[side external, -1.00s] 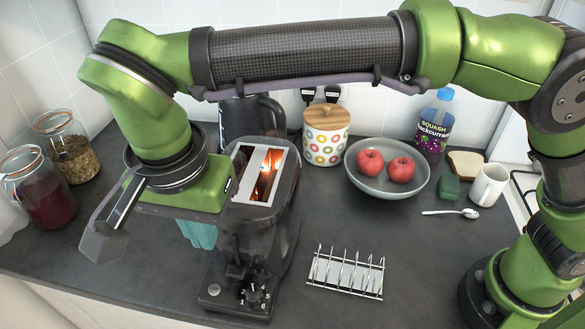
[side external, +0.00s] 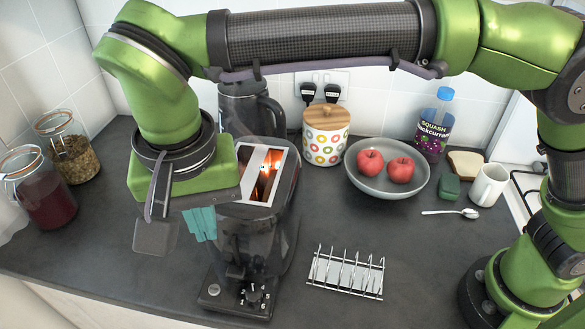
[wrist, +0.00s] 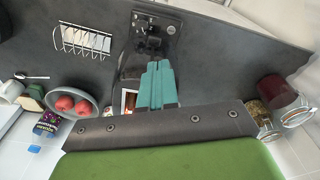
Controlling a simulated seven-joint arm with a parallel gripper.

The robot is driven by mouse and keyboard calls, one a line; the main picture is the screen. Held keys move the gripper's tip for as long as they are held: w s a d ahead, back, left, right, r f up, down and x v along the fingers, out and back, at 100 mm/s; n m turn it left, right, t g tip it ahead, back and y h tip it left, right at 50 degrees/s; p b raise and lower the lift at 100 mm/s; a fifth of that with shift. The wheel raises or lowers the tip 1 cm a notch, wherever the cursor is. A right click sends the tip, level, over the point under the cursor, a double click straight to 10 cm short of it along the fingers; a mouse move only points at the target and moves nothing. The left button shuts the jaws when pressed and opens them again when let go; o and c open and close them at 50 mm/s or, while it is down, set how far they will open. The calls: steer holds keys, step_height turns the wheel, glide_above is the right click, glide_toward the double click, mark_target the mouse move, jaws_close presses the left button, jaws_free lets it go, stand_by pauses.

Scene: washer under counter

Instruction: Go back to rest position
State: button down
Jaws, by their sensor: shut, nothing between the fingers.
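My gripper (side external: 201,224) has teal fingers and hangs in the air beside the left of the toaster (side external: 262,165). In the wrist view my gripper (wrist: 158,66) shows its two teal fingers together, with nothing between them. The toaster is dark and partly see-through, with a white-framed top slot that glows orange inside. Its control end with the lever and knob (side external: 252,296) faces the front of the counter. In the wrist view my fingers cover part of the toaster.
A toast rack (side external: 345,273) stands right of the toaster. A bowl (side external: 388,190) with two red apples, a patterned canister (side external: 326,133), a squash bottle (side external: 434,130), bread (side external: 466,163), a mug (side external: 489,185) and a kettle (side external: 248,110) stand behind. Two jars (side external: 38,187) (side external: 68,147) stand at left.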

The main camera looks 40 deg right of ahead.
steer(key=w+d+r+n+t+y, duration=0.1)
steer(key=d+n+y, duration=0.1)
steer(key=d, duration=0.8)
steer(key=w+d+n+t+y, duration=0.1)
steer(key=d+n, duration=0.1)
steer(key=d, duration=0.8)
steer(key=s+d+m+t, duration=0.1)
steer(key=s+d+t, duration=0.1)
steer(key=d, duration=0.6)
steer(key=s+d+f+m+t, duration=0.1)
steer(key=s+d+m+t, duration=0.1)
steer(key=s+d, duration=0.3)
steer(key=shift+d+m+h, duration=0.3)
steer(key=shift+d, duration=1.85)
steer(key=shift+f, duration=0.1)
stand_by(2.5)
